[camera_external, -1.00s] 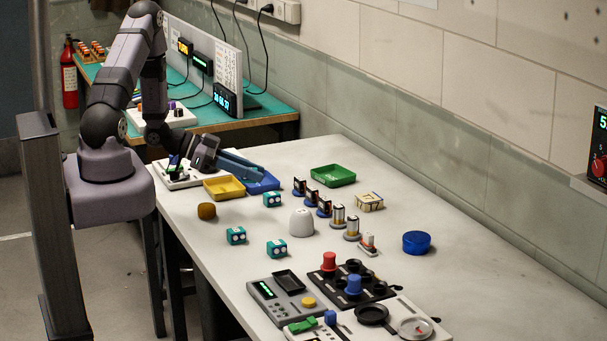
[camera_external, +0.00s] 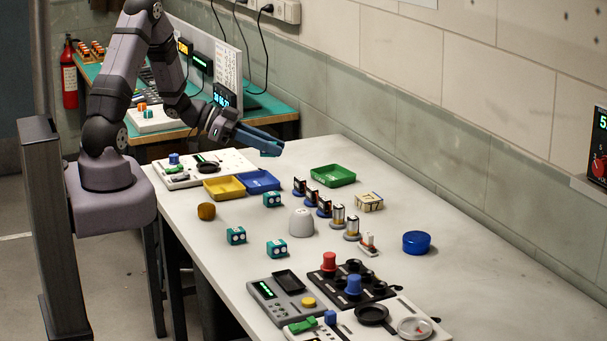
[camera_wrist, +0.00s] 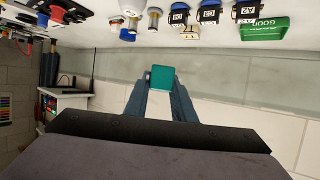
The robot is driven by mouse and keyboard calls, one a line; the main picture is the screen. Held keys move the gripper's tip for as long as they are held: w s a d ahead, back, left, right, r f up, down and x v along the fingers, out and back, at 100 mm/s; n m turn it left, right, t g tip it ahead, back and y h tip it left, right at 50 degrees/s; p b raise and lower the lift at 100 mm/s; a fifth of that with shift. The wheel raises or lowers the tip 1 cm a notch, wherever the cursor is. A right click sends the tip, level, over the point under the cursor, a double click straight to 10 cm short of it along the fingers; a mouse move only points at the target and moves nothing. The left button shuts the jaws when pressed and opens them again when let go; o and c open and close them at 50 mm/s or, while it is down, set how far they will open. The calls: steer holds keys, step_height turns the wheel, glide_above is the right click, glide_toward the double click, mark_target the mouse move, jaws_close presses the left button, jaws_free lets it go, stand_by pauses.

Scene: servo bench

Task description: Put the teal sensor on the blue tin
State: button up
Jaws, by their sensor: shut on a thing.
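My gripper (camera_external: 270,148) is raised over the far end of the white table, above and behind the blue tray. It is shut on a teal sensor (camera_wrist: 161,78), which shows between the fingertips in the wrist view and is only a small teal patch in the external view. Several other teal sensors with white dots stand on the table: one near the blue tray (camera_external: 272,199), one farther left (camera_external: 236,235) and one nearer the camera (camera_external: 277,249).
A yellow tray (camera_external: 224,187), a blue tray (camera_external: 258,181) and a green tray (camera_external: 332,176) lie at the far end. A white dome (camera_external: 301,222) and a row of small upright parts stand mid-table. Panels fill the near end. Table around the tin is clear.

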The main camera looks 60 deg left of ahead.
steer(key=w+d+f+m+h+b, duration=0.1)
steer(key=w+d+f+b, duration=0.2)
steer(key=w+d, duration=0.35)
step_height(320, 180, up, 5)
steer(key=m+g+h+b, duration=0.1)
steer(key=m+g+b, duration=0.1)
steer(key=b, duration=0.7)
glide_above(424, 240)
steer(key=shift+f+b, duration=0.5)
steer(key=shift+f, duration=6.95)
steer(key=shift+f, duration=0.15)
steer(key=o, duration=1.1)
steer(key=shift+c, duration=0.2)
